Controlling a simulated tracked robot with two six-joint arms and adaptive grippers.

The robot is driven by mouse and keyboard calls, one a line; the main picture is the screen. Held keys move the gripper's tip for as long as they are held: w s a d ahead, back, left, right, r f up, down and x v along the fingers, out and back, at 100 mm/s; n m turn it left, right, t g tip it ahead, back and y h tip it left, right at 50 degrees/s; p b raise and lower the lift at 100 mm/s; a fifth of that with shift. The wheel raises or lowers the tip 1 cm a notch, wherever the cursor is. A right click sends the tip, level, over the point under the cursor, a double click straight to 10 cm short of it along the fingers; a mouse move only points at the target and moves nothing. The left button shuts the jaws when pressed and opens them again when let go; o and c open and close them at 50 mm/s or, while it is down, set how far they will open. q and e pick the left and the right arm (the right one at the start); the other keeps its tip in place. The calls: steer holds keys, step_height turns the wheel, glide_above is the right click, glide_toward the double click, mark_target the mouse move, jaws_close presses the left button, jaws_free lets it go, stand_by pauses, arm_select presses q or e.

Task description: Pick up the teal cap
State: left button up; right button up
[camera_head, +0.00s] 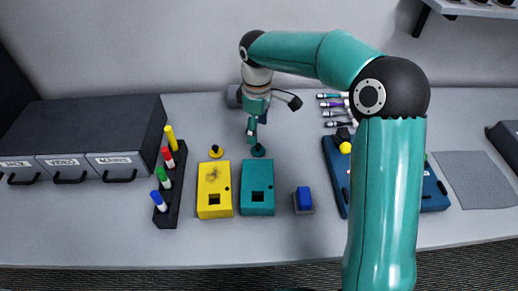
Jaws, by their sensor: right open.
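The teal cap (258,151) is a small round knobbed piece on the table, just behind the teal box (257,188). My right gripper (253,133) points down just above and slightly left of the cap, close to it. The gripper is open and holds nothing that I can see. Whether a fingertip touches the cap cannot be told. My left gripper is not in view.
A yellow cap (216,152) sits behind the yellow box (214,190). A black rack (170,218) of coloured markers stands further left, beside grey drawers (85,130). A blue block (304,199) and a dark blue tray (333,178) lie right. My right arm hides part of the tray.

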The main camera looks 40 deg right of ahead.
mark_target(258, 145)
steer(key=shift+s+f, duration=0.2)
steer(key=shift+f, duration=3.3)
steer(key=c, duration=0.9)
